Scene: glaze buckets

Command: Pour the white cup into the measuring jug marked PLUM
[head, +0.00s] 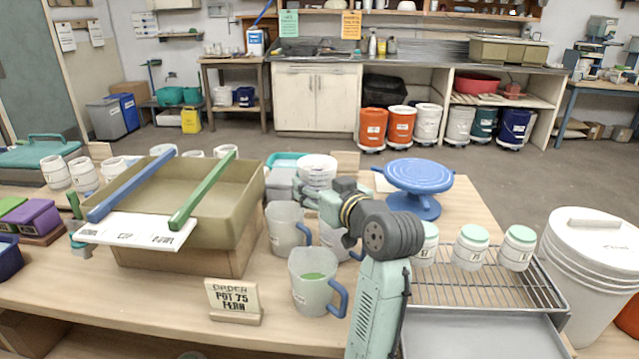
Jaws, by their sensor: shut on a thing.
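A white cup (317,168) is held upright above the table, behind the jugs. My gripper (308,191) is shut on it, partly hidden by the cup and my wrist. Three measuring jugs stand on the table. The back left jug (284,230) is grey and translucent. The third jug (332,236) is largely hidden behind my arm. The cup is beyond and above the jugs, level as far as I see. No jug's marking is readable, so I cannot tell which is PLUM.
A blue turntable (418,177) is behind my arm. A white bucket (590,265) is far right.

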